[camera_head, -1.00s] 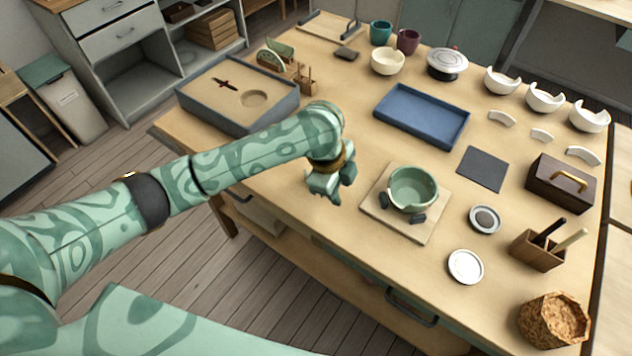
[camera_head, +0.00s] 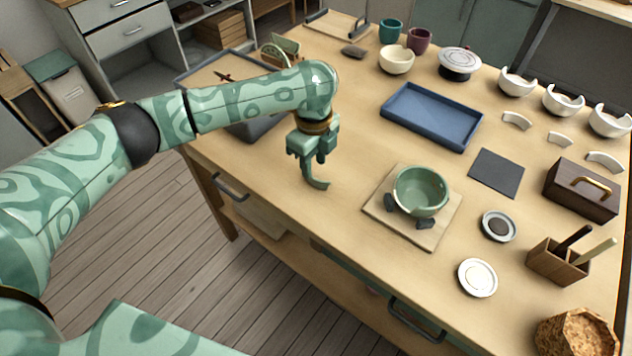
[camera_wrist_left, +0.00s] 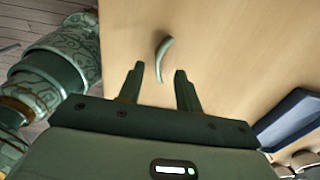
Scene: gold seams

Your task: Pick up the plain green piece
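The plain green piece (camera_head: 316,182) is a narrow curved sliver on the bare table, left of the green bowl (camera_head: 421,196). It also shows in the left wrist view (camera_wrist_left: 164,56), just past the fingertips and roughly in line with the gap between them. My left gripper (camera_head: 309,155) points down over the piece and hides its upper end in the head view. My right gripper is in neither view.
The green bowl stands on a square board (camera_head: 438,231) with dark blocks by it. A blue tray (camera_head: 432,132) lies behind, and a grey-sided sand box (camera_head: 262,128) is behind my left arm. Table around the piece is clear; the front edge is near.

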